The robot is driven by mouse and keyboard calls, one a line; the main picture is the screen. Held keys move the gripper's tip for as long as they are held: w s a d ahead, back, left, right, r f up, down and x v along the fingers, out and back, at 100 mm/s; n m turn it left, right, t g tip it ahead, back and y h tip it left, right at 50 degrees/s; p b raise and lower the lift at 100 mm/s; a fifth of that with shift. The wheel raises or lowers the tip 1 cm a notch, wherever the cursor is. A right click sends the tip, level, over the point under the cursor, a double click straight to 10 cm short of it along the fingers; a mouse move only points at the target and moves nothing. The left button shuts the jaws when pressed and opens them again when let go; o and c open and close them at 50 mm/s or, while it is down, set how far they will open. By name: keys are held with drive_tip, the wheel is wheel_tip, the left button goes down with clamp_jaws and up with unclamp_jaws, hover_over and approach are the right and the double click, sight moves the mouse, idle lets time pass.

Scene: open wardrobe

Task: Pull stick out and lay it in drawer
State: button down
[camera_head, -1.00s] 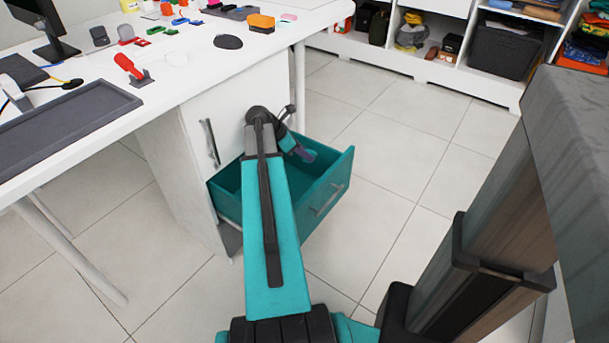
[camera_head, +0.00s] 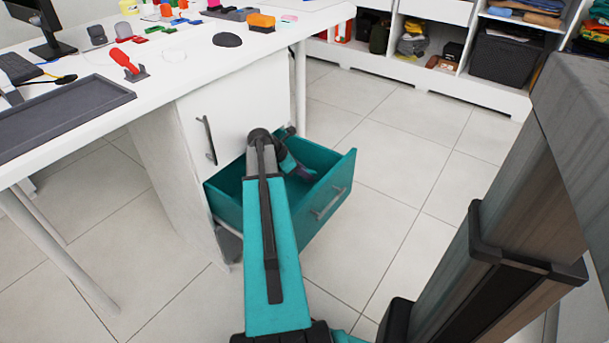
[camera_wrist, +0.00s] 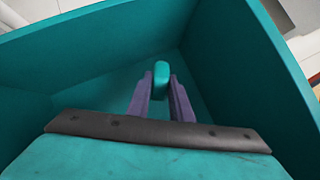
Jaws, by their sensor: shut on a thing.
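The teal drawer (camera_head: 330,205) is pulled open from the white cabinet under the desk. My gripper (camera_head: 304,172) reaches into the drawer's space with its purple fingers pointing down. In the wrist view my gripper (camera_wrist: 160,84) is shut on a teal stick (camera_wrist: 161,72), whose rounded end shows between the fingers. The drawer's walls (camera_wrist: 90,50) and floor surround it in that view. The stick's lower part is hidden, and I cannot tell whether it touches the drawer floor. In the head view the stick is not clearly visible.
The white desk (camera_head: 215,65) stands above and left of the drawer, with a grey tray (camera_head: 60,120), a red-handled tool (camera_head: 124,62) and several small items. A shelf unit (camera_head: 430,75) stands at the back. The tiled floor right of the drawer is clear.

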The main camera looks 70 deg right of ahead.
drive_tip(key=shift+f, duration=0.25)
drive_tip(key=shift+f+b, duration=2.9)
drive_tip(key=shift+b, duration=0.9)
drive_tip(key=c, duration=1.5)
unclamp_jaws()
drive_tip(key=shift+o, duration=0.5)
drive_tip(key=shift+o, duration=1.1)
drive_tip(key=shift+r, duration=0.1)
